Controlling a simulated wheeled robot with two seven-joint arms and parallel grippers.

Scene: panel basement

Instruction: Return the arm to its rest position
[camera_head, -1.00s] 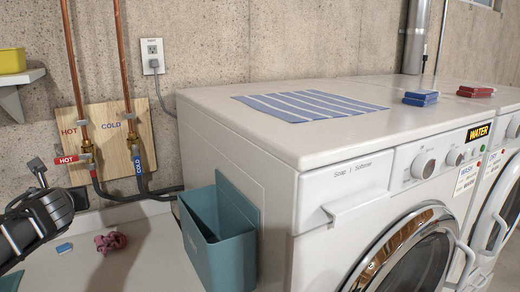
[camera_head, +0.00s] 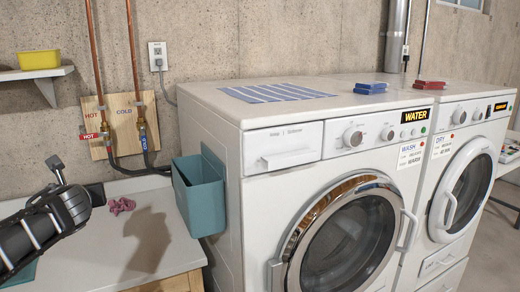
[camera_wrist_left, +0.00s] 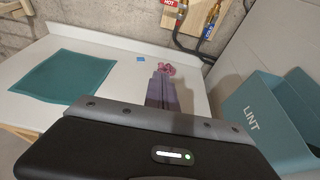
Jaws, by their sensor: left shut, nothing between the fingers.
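My left arm comes in from the lower left in the head view. Its dark gripper (camera_head: 55,165) is held above the white counter (camera_head: 95,250), clear of the wall valves. In the left wrist view its fingers (camera_wrist_left: 160,90) are together with nothing between them. They point over the counter toward a small pink crumpled cloth (camera_wrist_left: 166,69), which lies on the counter and looks apart from them. The cloth also shows in the head view (camera_head: 121,206). My right gripper is in neither view.
A teal lint bin (camera_head: 201,205) hangs on the washer's (camera_head: 215,130) left side. A teal mat (camera_wrist_left: 65,75) and a small blue item (camera_wrist_left: 141,59) lie on the counter. Hot and cold pipes (camera_head: 133,50) and a shelf with a yellow tub (camera_head: 39,60) are behind.

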